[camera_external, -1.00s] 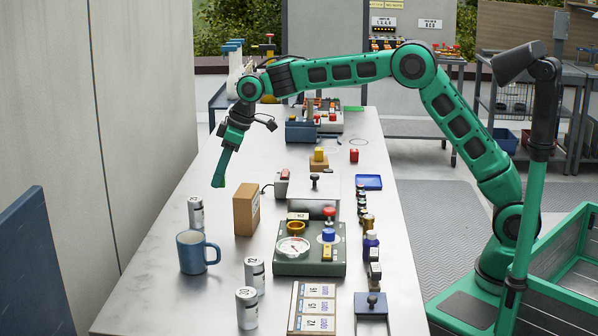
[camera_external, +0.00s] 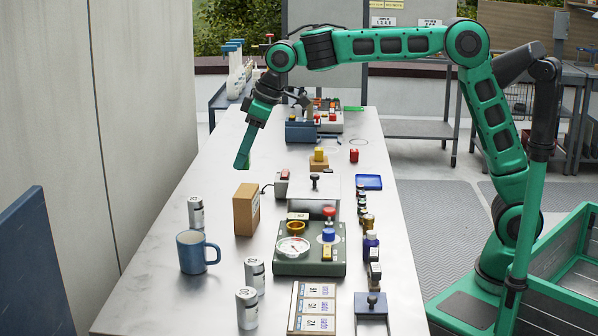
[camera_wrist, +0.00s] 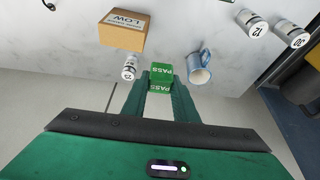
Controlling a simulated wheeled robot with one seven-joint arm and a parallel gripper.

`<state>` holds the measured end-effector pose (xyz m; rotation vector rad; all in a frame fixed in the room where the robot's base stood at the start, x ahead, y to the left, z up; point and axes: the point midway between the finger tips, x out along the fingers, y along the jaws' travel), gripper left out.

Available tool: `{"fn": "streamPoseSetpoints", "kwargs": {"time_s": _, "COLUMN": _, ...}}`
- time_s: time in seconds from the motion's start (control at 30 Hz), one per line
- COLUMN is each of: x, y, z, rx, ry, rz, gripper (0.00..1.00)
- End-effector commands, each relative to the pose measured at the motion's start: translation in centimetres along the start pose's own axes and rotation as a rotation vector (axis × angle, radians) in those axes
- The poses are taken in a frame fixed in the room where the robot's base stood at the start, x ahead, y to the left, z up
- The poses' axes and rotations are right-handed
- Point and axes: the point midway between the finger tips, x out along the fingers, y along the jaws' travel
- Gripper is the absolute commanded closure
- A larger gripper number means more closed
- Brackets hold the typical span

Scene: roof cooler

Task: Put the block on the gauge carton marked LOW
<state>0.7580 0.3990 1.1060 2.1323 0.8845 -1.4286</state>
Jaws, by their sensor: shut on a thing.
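A brown carton (camera_external: 246,210) stands on the bench left of the middle. In the wrist view my gripper (camera_wrist: 160,86) is shut on a green block (camera_wrist: 160,76) with PASS on two faces. The block cannot be told apart from the green fingers in the external view. The carton's top is bare and apart from the block.
A blue mug (camera_external: 196,252) and a white can (camera_external: 195,212) stand near the carton, with more cans (camera_external: 254,274) in front. A gauge box (camera_external: 310,262) and a lidded metal case (camera_external: 314,194) are to the right. The bench below my gripper is clear.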

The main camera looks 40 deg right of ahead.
Motion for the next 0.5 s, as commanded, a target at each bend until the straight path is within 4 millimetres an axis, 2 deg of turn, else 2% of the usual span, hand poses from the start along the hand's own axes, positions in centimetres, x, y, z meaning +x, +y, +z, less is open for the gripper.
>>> {"fn": "streamPoseSetpoints", "kwargs": {"time_s": 0.03, "x": 0.8, "y": 1.3, "z": 0.2, "rx": 0.005, "ry": -0.003, "rz": 0.002, "gripper": 0.96}}
{"fn": "streamPoseSetpoints", "kwargs": {"time_s": 0.3, "x": 4.0, "y": 6.5, "z": 0.7, "rx": 0.003, "ry": -0.003, "rz": 0.001, "gripper": 0.96}}
{"fn": "streamPoseSetpoints", "kwargs": {"time_s": 0.5, "x": 5.5, "y": 8.9, "z": 0.8, "rx": 0.001, "ry": -0.001, "rz": 0.000, "gripper": 0.96}}
